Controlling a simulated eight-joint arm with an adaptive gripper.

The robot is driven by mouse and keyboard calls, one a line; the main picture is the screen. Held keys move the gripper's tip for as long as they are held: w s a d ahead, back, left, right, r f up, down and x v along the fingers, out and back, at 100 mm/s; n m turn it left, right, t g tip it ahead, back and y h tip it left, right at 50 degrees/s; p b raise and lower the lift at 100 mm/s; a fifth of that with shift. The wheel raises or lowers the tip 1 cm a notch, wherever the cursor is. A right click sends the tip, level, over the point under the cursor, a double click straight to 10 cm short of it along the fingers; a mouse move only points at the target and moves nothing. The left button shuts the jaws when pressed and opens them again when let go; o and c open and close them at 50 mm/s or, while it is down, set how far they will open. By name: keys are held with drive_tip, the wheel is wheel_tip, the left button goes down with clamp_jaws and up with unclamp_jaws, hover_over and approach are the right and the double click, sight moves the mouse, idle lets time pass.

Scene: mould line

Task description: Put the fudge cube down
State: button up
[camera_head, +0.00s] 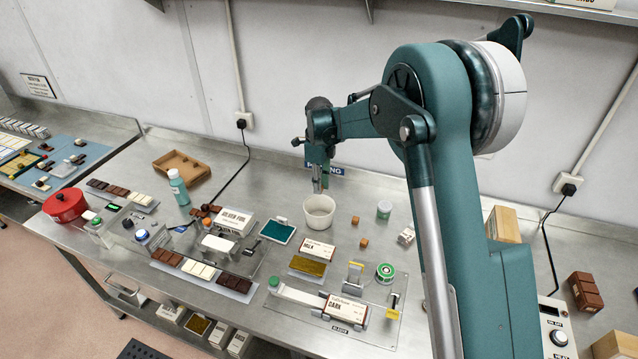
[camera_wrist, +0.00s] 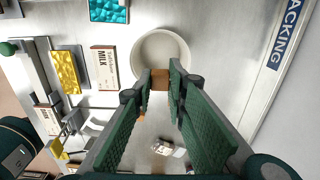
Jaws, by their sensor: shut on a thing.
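My gripper (camera_head: 318,190) hangs just above the white round tub (camera_head: 319,213) at the back middle of the bench. In the wrist view my gripper (camera_wrist: 161,78) is shut on a small brown fudge cube (camera_wrist: 160,80), held between the fingertips over the near edge of the tub (camera_wrist: 145,47). In the head view I cannot make out the held cube.
The blue packing sign (camera_head: 341,171) is behind. Bare bench lies between the tub and the back wall.

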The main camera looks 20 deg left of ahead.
drive_tip(key=b, duration=0.2)
approach(319, 203)
drive_tip(key=shift+s+d+f, duration=0.3)
drive_tip(key=shift+s+f, duration=0.45)
drive_tip(key=shift+s, duration=0.1)
drive_tip(key=shift+s+d+f, duration=0.3)
drive_tip(key=shift+s+f, duration=0.45)
drive_tip(key=shift+s, duration=0.05)
drive_tip(key=shift+s+d+f, duration=0.3)
drive_tip(key=shift+s+f, duration=0.45)
drive_tip(key=shift+s, duration=0.1)
drive_tip(key=o, duration=0.7)
drive_tip(key=shift+o, duration=0.2)
drive_tip(key=shift+r+p, duration=0.7)
drive_tip(key=shift+r, duration=2.8)
